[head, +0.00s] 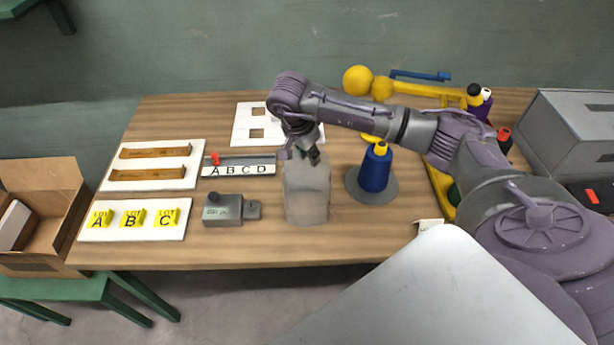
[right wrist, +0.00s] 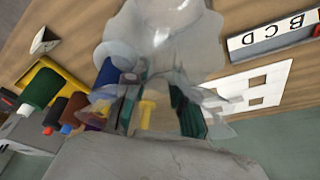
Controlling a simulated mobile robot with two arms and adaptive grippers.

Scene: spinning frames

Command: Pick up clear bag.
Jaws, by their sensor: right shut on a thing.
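The clear bag (head: 307,192) stands upright near the middle of the wooden table, see-through and greyish. My right gripper (head: 312,158) reaches down to its top and is shut on it. In the right wrist view the clear bag (right wrist: 170,35) spreads out beyond the fingers, and its crumpled film lies over and around the fingertips (right wrist: 150,108). Whether the bag's bottom touches the table cannot be told. My left gripper is not in view.
A blue spool (head: 375,172) on a grey round base stands just right of the bag. A small grey device (head: 222,209) and the ABCD strip (head: 240,170) lie to its left. A white plate with square holes (head: 249,124) lies behind. A grey box (head: 565,135) stands at far right.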

